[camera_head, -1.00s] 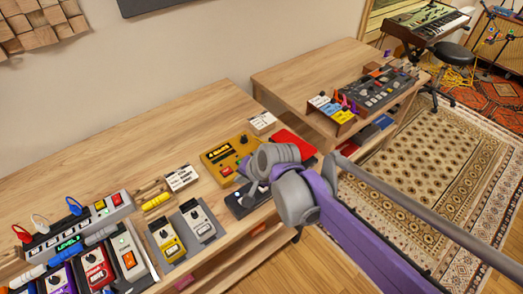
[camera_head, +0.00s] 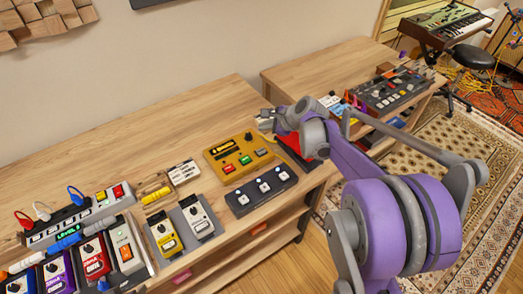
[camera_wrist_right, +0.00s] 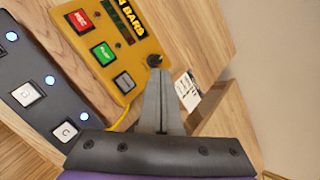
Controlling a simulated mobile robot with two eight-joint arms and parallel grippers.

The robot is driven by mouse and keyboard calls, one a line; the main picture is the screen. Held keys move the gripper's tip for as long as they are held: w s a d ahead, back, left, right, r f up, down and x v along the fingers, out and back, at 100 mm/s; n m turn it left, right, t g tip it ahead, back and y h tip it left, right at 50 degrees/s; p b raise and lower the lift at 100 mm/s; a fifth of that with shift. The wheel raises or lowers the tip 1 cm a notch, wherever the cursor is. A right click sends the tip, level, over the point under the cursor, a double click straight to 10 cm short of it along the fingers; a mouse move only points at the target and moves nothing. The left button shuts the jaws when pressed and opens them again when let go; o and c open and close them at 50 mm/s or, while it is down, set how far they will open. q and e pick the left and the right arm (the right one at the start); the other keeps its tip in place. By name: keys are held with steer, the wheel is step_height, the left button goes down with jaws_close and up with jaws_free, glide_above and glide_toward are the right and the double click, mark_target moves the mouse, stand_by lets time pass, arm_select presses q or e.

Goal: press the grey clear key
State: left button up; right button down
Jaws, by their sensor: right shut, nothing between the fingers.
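The yellow looper box (camera_head: 222,161) stands on the long wooden desk, with a display, a dark knob and a row of red, green and grey keys. Its grey key (camera_head: 262,153) is at the right end of the row. In the right wrist view the grey key (camera_wrist_right: 124,82) is bare, just left of the fingers. My right gripper (camera_wrist_right: 157,75) is shut and empty, its tips by the box's dark knob (camera_wrist_right: 155,60). In the head view my right arm hangs over the desk right of the box. My left gripper is not in view.
A black three-switch pedal (camera_head: 261,191) lies in front of the box. A white card (camera_head: 183,172) stands left of it, and yellow and grey pedals (camera_head: 166,236) sit nearer left. A red object (camera_head: 290,143) lies partly behind my arm.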

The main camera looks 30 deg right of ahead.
steer(key=shift+f, duration=0.1)
steer(key=b, duration=0.5)
glide_above(264, 152)
step_height(264, 152, down, 8)
steer(key=shift+r, duration=0.2)
steer(key=shift+f+b, duration=0.3)
steer(key=shift+f, duration=0.25)
steer(key=shift+f, duration=0.1)
stand_by(1.1)
steer(key=shift+f+b, duration=0.3)
steer(key=shift+f+b, duration=0.4)
steer(key=shift+f, duration=0.1)
stand_by(0.7)
steer(key=shift+r, duration=0.1)
steer(key=shift+r+p, duration=0.65)
steer(key=shift+r, duration=0.15)
